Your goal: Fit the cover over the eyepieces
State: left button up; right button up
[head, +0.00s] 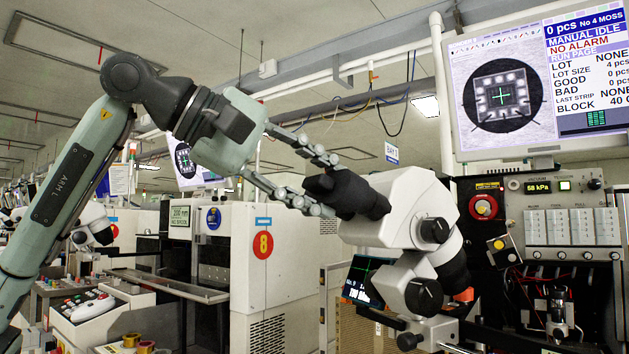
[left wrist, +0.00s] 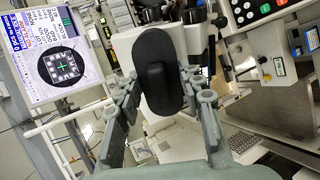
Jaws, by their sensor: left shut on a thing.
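The black cover (head: 319,186) is a rounded piece between the fingers of my left gripper (head: 324,185). In the left wrist view the cover (left wrist: 174,52) is a dark oval with a raised ridge along its middle, and the gripper (left wrist: 165,92) has a finger on each side of it. The gripper is shut on the cover. The black eyepieces (head: 362,193) point left from the white microscope (head: 393,212). The cover is at their outer ends; I cannot tell whether it is seated on them or just in front. In the left wrist view the cover hides the eyepieces. My right gripper is not in view.
A large monitor (head: 590,95) hangs above and right of the microscope. A control panel (head: 560,212) with knobs and switches stands behind at right. The air left of the microscope is free apart from my arm.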

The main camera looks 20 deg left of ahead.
pick_arm(q)
jog(key=o, duration=1.1)
jog(key=shift+c, duration=0.2)
jog(key=v, duration=1.2)
